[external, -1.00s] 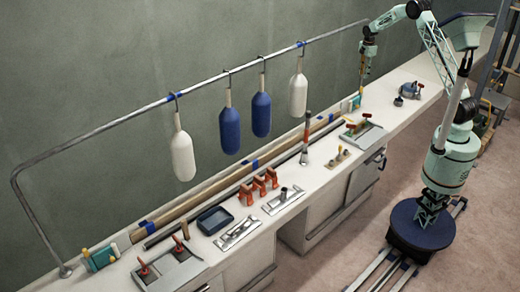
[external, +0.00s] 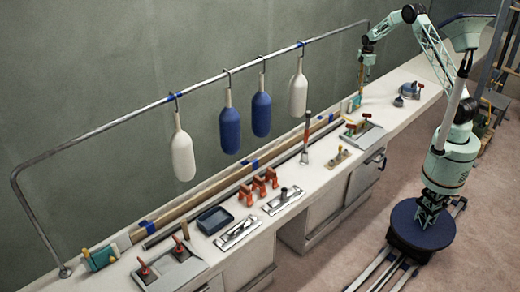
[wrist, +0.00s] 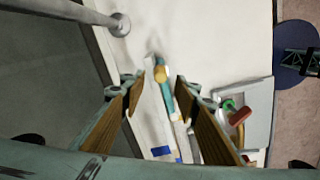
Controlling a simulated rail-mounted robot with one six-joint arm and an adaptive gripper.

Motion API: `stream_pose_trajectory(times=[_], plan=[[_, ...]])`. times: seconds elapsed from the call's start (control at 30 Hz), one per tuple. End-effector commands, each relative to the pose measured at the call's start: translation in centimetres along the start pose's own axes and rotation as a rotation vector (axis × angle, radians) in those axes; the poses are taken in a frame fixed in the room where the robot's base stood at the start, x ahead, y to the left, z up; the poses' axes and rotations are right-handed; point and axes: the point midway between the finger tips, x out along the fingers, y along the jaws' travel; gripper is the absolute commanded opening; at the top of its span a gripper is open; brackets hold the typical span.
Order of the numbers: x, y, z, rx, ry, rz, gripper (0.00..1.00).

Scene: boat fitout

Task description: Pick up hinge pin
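My gripper (wrist: 158,84) is open, with its two brown-padded fingers apart. In the external view my gripper (external: 360,96) points down just above the far end of the bench, by the teal block (external: 350,104). In the wrist view a teal item (wrist: 167,97) with a yellow, rounded piece (wrist: 161,74) shows between the fingertips. No contact with it is visible. I cannot clearly tell which thing is the hinge pin; the yellow piece is too small to identify.
A metal rail (external: 180,95) with hanging white and blue fenders runs above the bench; its foot (wrist: 120,25) is near my gripper.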

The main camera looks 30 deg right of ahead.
Motion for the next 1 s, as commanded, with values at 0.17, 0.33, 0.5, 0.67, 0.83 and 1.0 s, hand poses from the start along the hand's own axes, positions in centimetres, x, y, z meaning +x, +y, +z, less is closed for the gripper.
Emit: stream_pose_trajectory(times=[0.17, 0.33, 0.5, 0.67, 0.83, 1.0], plan=[[0.6, 0.0, 0.0, 0.0, 0.0, -0.001, 0.29], [2.1, -0.2, 0.1, 0.0, 0.0, -0.003, 0.29], [3.9, -0.1, 0.1, 0.0, 0.0, -0.001, 0.29], [5.0, -0.1, 0.1, 0.0, 0.0, -0.001, 0.29], [5.2, -0.1, 0.1, 0.0, 0.0, 0.001, 0.29], [5.2, -0.1, 0.1, 0.0, 0.0, 0.001, 0.29]])
